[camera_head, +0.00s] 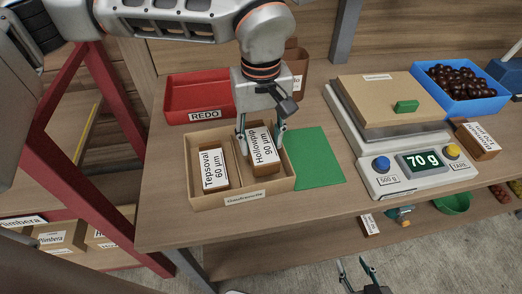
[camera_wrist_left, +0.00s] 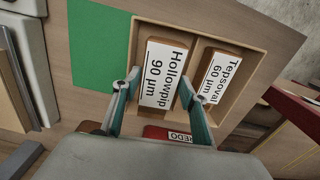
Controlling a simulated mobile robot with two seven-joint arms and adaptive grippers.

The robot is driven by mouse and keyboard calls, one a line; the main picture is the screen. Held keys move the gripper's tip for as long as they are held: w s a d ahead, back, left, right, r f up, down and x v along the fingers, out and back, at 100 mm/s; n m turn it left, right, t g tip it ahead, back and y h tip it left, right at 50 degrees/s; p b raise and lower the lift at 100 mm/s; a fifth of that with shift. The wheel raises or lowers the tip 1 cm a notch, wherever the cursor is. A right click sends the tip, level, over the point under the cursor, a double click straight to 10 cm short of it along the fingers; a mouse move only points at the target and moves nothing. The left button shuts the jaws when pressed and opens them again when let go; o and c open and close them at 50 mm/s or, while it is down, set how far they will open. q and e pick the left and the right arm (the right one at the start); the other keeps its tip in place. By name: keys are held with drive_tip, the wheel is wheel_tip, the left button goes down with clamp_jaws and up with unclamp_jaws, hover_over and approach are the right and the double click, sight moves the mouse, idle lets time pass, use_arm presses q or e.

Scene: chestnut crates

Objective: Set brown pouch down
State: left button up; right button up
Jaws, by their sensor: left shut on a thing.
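My left gripper (camera_head: 262,142) is shut on a brown pouch (camera_head: 264,161) labelled Hollowpip 90 µm, with one finger on each side of it. The pouch is in the right compartment of a light wooden crate (camera_head: 245,197). It also shows between the fingers in the left wrist view (camera_wrist_left: 163,75). I cannot tell whether it touches the crate's floor. A second brown pouch (camera_head: 209,170), labelled Tepsoval 60 µm, lies in the left compartment. My right gripper (camera_head: 357,268) is at the bottom edge of the head view, fingers apart, empty, in front of the table.
A green mat (camera_head: 317,160) lies right of the crate, and a red REDO tray (camera_head: 190,112) behind it. Further right stand a scale (camera_head: 390,180) reading 70 g, a blue bin (camera_head: 480,105) of brown balls and another brown pouch (camera_head: 477,143). A red frame (camera_head: 120,100) stands left.

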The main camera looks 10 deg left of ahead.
sight(261, 144)
use_arm(q)
drive_tip(key=shift+f, duration=2.05)
drive_tip(key=shift+f, duration=0.1)
drive_tip(key=o, duration=1)
drive_tip(key=shift+f, duration=0.1)
wheel_tip(261, 144, up, 12)
drive_tip(key=shift+r, duration=0.2)
drive_tip(key=shift+s, duration=0.15)
